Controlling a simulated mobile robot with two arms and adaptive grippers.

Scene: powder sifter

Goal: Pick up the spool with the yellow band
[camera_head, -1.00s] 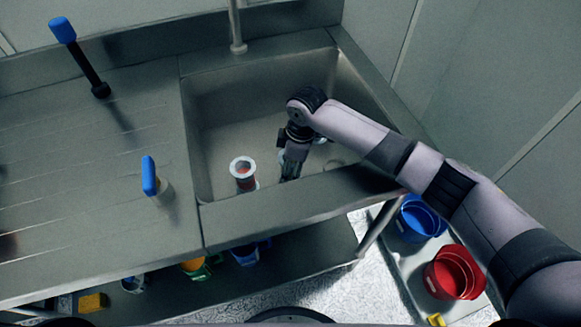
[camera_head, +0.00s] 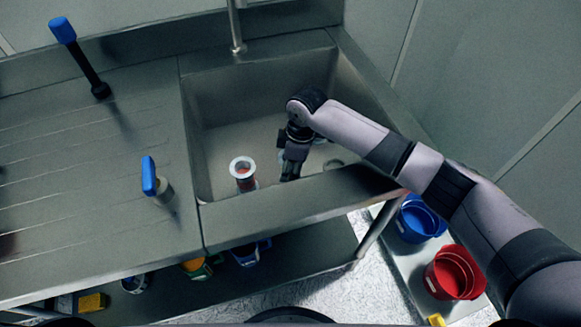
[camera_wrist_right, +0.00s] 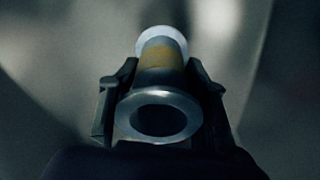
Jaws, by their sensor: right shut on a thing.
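The spool with the yellow band (camera_wrist_right: 163,57) is in the right wrist view. It has pale round flanges at both ends and a hole in the near one. My right gripper (camera_wrist_right: 160,88) is shut on it, one finger on each side of its body. In the head view my right gripper (camera_head: 291,168) points down into the sink, and its wrist largely hides the held spool. A second spool with a red band (camera_head: 244,172) stands in the sink to the left of the gripper. My left gripper is not in view.
The sink walls (camera_head: 228,207) surround the right gripper. A faucet (camera_head: 237,30) is behind. Blue (camera_head: 418,222) and red (camera_head: 455,272) buckets sit at lower right.

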